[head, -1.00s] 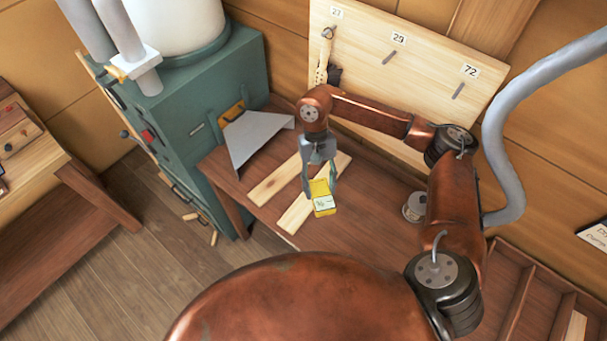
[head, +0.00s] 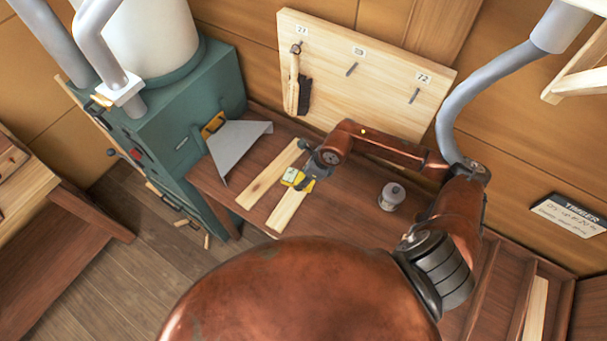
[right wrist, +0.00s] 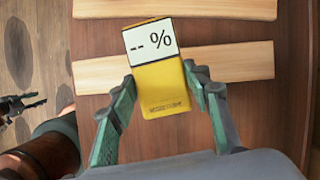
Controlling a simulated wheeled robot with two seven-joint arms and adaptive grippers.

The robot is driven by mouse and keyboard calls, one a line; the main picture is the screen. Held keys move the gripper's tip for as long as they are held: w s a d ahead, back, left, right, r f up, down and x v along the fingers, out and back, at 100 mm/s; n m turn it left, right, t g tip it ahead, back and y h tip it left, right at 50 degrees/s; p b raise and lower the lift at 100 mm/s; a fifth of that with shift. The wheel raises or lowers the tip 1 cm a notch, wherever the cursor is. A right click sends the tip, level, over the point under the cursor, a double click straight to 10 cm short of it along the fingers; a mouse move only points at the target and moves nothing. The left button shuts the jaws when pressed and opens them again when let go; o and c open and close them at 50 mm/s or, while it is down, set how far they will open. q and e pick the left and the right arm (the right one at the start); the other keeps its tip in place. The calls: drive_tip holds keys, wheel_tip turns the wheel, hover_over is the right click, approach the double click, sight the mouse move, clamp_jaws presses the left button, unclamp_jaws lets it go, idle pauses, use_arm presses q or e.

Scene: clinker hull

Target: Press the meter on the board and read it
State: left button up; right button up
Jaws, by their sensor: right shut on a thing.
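The yellow meter (head: 297,179) is held in my right gripper (head: 312,178), which is shut on its sides. In the right wrist view the meter (right wrist: 160,88) lies between the green fingers (right wrist: 160,95), and its white display reads "-- %". The meter overlaps the nearer pale board (right wrist: 235,63); I cannot tell whether it touches it. That board (head: 287,210) and a second board (head: 268,175) lie side by side on the brown bench. What seems to be my left gripper (right wrist: 22,104) shows small and dark at the left edge of the right wrist view; its opening is unclear.
A lidded metal pot (head: 391,196) stands on the bench to the right.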

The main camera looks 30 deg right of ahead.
drive_tip(key=shift+w+d+r+m, duration=0.1)
drive_tip(key=shift+d+m, duration=0.1)
drive_tip(key=shift+m, duration=0.6)
drive_tip(key=shift+d+f, duration=0.1)
drive_tip(key=shift+f, duration=0.1)
drive_tip(key=shift+h, duration=0.3)
drive_tip(key=shift+f+b, duration=1.45)
drive_tip(key=shift+f, duration=1.5)
drive_tip(key=shift+f, duration=0.3)
drive_tip(key=shift+s+f+b, duration=0.2)
drive_tip(key=shift+f+b, duration=0.05)
drive_tip(key=shift+b, duration=0.25)
drive_tip(key=shift+w+r+p, duration=0.2)
drive_tip(key=shift+r+p, duration=2.05)
drive_tip(key=shift+r, duration=1.95)
